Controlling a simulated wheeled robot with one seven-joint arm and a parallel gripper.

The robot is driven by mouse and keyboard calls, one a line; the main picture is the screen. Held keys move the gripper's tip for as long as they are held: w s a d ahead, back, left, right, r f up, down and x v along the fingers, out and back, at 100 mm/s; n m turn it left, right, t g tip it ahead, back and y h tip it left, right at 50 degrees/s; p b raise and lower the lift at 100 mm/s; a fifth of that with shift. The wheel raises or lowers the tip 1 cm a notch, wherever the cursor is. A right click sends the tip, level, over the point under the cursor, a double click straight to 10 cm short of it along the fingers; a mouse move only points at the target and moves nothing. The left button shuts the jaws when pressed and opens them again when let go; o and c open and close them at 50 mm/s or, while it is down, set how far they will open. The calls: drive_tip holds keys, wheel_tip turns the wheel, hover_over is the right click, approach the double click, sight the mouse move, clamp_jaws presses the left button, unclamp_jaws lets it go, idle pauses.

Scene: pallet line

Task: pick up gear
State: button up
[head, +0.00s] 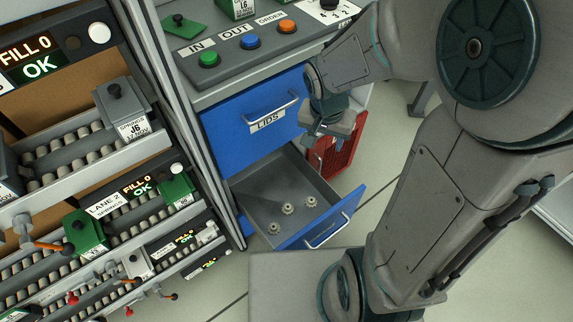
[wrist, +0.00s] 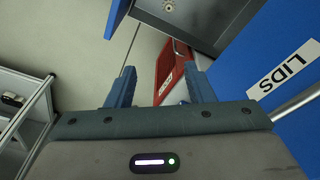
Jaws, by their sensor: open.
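Three small pale gears lie apart on the floor of the open drawer (head: 255,190) in the head view: a left one (head: 274,228), a middle one (head: 287,208) and a right one (head: 310,201). My gripper (head: 326,141) is open and empty, above and behind the drawer's back right side, apart from the gears. In the wrist view my gripper (wrist: 159,82) shows two spread blue fingers with nothing between them. Part of the drawer (wrist: 205,22) shows at the top of that view, with a small pale thing at the edge that I cannot make out clearly.
A shut blue drawer (head: 240,122) marked LIDS is above the open one. A red crate (head: 345,145) stands to the right, also in the wrist view (wrist: 173,68). Roller lanes (head: 60,190) with grey and green boxes are at left. Buttons (head: 251,41) top the cabinet.

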drive_tip(key=w+a+f+m+b, duration=0.1)
drive_tip(key=a+f+b, duration=0.25)
drive_tip(key=f, duration=0.55)
drive_tip(key=w+a+f+m+g+y+b, duration=0.15)
drive_tip(key=f+b, duration=0.25)
drive_tip(key=f, duration=0.5)
drive_tip(key=a+f+m+h+b, duration=0.1)
drive_tip(key=a+f+m+b, duration=0.2)
drive_tip(key=f, duration=0.6)
drive_tip(key=n+b, duration=0.1)
drive_tip(key=b, duration=0.3)
hover_over(288, 207)
drive_tip(key=shift+y, duration=0.25)
wheel_tip(288, 207, down, 8)
drive_tip(key=shift+d+f, duration=0.15)
drive_tip(key=shift+f, duration=0.05)
drive_tip(key=shift+a+f+b, duration=0.2)
drive_tip(key=shift+f+b, duration=1.5)
drive_tip(key=shift+f, duration=1.2)
drive_tip(key=shift+c, duration=0.3)
clamp_jaws()
